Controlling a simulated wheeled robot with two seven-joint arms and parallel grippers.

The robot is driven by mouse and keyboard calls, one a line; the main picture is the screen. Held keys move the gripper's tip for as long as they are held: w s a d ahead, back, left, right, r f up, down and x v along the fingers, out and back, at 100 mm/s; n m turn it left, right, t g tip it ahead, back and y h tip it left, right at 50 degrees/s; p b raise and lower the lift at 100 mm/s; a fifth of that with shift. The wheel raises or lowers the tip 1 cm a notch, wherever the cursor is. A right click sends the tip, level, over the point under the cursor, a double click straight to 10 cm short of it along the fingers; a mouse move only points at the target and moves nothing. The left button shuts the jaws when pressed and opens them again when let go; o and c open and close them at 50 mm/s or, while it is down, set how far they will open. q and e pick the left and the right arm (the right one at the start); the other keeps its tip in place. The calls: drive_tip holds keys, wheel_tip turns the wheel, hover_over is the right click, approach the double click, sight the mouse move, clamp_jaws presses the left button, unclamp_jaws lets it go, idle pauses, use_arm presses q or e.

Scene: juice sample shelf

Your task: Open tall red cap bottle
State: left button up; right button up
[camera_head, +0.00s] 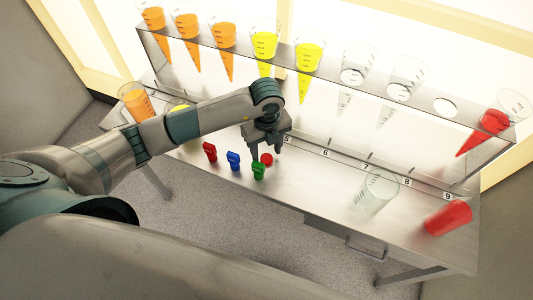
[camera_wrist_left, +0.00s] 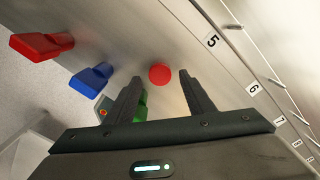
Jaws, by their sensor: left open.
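A round red cap (camera_head: 266,159) stands on the steel table, seen almost from above; it also shows as a red disc in the left wrist view (camera_wrist_left: 160,74). Any bottle body below it is hidden. My left gripper (camera_head: 267,154) points down at it, open and empty. In the left wrist view its fingertips (camera_wrist_left: 160,80) are on either side of the disc, with gaps; I cannot tell their height above it. The right gripper is not in view.
Red (camera_head: 209,151), blue (camera_head: 233,160) and green (camera_head: 258,171) small pieces stand close by; one finger partly hides the green one in the wrist view. A shelf (camera_head: 330,73) with several cones runs behind. A clear beaker (camera_head: 375,192) and red beaker (camera_head: 447,217) stand right.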

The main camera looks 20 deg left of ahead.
sight(267, 158)
use_arm(q)
wheel_tip(267, 158, up, 10)
drive_tip(key=b, duration=0.1)
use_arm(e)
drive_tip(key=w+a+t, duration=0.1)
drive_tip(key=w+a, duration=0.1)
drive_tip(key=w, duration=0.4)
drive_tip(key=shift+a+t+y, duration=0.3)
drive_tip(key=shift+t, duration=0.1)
use_arm(q)
drive_tip(key=shift+f, duration=0.1)
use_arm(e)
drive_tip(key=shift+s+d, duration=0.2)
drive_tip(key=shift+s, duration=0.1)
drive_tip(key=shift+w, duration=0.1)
